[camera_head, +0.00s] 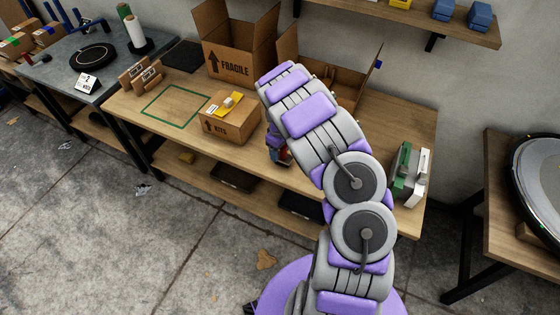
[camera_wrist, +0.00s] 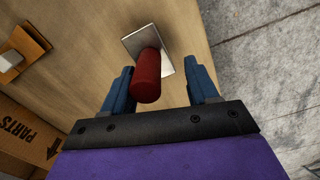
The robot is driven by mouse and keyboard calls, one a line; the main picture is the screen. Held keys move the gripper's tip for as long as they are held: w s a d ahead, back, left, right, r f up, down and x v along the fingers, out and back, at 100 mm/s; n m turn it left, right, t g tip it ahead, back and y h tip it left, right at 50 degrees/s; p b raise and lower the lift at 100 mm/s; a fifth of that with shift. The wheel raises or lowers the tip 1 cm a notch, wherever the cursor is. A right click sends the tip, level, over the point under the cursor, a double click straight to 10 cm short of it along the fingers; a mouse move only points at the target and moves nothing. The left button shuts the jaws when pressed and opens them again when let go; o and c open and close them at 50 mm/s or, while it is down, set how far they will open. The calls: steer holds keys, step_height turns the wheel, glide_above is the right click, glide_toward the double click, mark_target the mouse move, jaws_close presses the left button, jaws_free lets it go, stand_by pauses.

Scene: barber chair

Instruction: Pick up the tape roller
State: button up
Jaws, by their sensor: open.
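A tool with a dark red rounded handle (camera_wrist: 147,78) and a flat, shiny metal plate is on the wooden bench in the wrist view. I take it to be the tape roller, though its shape does not clearly show a roller. My gripper (camera_wrist: 159,68) is open, with one blue finger on each side of the red handle. In the head view a small red patch (camera_head: 285,155) shows beside my arm at the bench's front edge; my arm hides most of that spot.
A closed carton (camera_head: 229,123) with a yellow item on top stands left of my arm. Open cartons, one marked FRAGILE (camera_head: 233,66), stand behind. A green-and-white item (camera_head: 408,172) is at the bench's right end. A green taped outline (camera_head: 176,107) encloses bare bench.

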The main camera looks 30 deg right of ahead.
steer(key=shift+d+f, duration=0.2)
steer(key=shift+d, duration=0.95)
steer(key=shift+c, duration=1.6)
steer(key=shift+a, duration=0.85)
steer(key=c, duration=0.5)
steer(key=shift+c, duration=1.3)
steer(key=shift+d, duration=0.65)
jaws_close()
